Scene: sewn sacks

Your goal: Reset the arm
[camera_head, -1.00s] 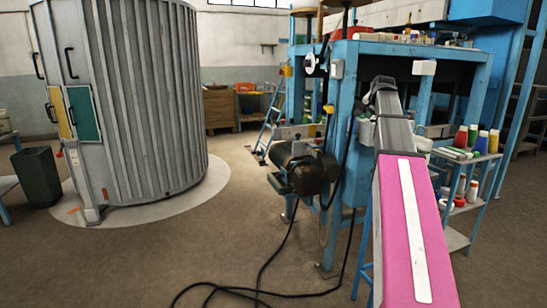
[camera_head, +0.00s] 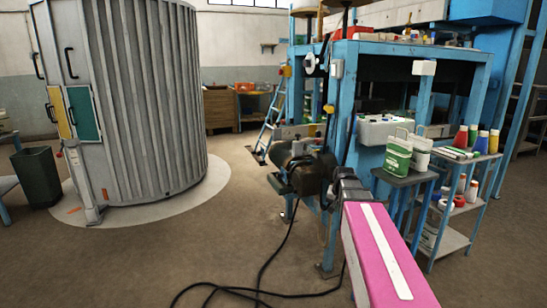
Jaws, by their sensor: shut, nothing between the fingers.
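My arm shows at the lower right as a pink link with a white strip (camera_head: 385,250). Its far end meets a dark grey joint (camera_head: 350,188) in front of the blue bench frame. The arm beyond that joint is foreshortened or hidden, and I cannot make out my gripper or its fingers. The arm's visible part is clear of the small stand to its right.
A green and white container (camera_head: 398,157) and a white one (camera_head: 420,152) stand on a small dark-topped stand (camera_head: 404,177). A blue workbench (camera_head: 415,50), a dark motor (camera_head: 305,172) and a shelf of bottles are near. Cables cross the floor. A ribbed cylinder (camera_head: 150,110) stands left.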

